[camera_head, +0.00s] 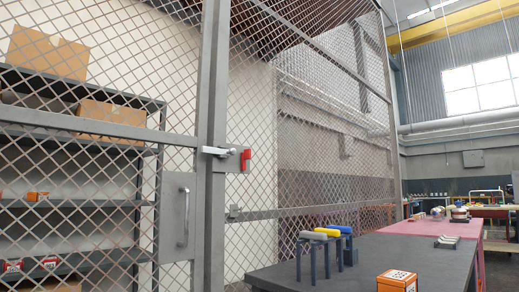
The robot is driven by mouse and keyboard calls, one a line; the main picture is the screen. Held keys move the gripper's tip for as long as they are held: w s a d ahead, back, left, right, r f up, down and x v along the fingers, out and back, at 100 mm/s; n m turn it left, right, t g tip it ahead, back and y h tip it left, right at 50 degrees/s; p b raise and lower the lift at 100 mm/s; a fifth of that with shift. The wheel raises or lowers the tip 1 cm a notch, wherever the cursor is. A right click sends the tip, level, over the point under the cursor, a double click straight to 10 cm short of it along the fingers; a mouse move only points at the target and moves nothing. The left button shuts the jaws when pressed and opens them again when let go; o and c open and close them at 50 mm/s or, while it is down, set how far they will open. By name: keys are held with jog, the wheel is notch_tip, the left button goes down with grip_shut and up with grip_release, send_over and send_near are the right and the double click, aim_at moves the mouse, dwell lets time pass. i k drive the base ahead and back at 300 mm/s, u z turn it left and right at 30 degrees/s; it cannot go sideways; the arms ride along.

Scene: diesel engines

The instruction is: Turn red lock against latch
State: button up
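The red lock (246,160) is a small upright red piece at the gate post, in the middle of the head view. The grey latch (218,151) is a short horizontal bar just left of the lock, across the post, and its right end meets or comes very close to the lock. Whether they touch is too small to tell. My gripper is not in view.
A mesh gate with a vertical handle (183,216) is left of the post, with shelves (80,205) behind it. A dark table (425,255) at the lower right bears an orange box (397,281) and a rack with grey, yellow and blue handles (328,232).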

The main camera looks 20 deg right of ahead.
aim_at(248, 155)
jog(key=z, duration=1.35)
jog(key=k, duration=0.1)
jog(key=u, duration=2.1)
jog(key=i, duration=0.65)
jog(key=z, duration=0.5)
jog(key=i, duration=0.7)
jog(key=z, duration=0.6)
